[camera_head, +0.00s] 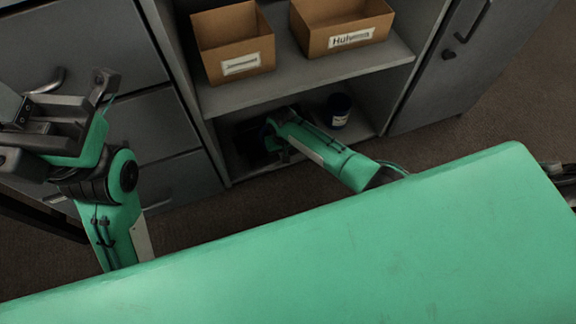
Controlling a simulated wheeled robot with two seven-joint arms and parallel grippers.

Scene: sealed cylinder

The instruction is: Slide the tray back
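No tray can be clearly made out. The lower shelf compartment (358,127) is dark, and a dark shape (246,148) at its left, by my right gripper, is too dim to identify. A dark blue cylinder (339,104) with a white label stands upright at the right of that compartment, apart from my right arm. My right gripper (268,139) is inside the compartment at the left; its fingers are lost in shadow, so its state and any hold cannot be told. My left gripper (52,122) is raised in front of the grey drawers, fingers apart and empty.
Two open cardboard boxes with labels, a left one (236,65) and a right one (350,38), stand on the upper shelf (300,77). Grey drawers (155,125) flank the shelves at left, a closed door (455,75) at right. My green body covers the foreground.

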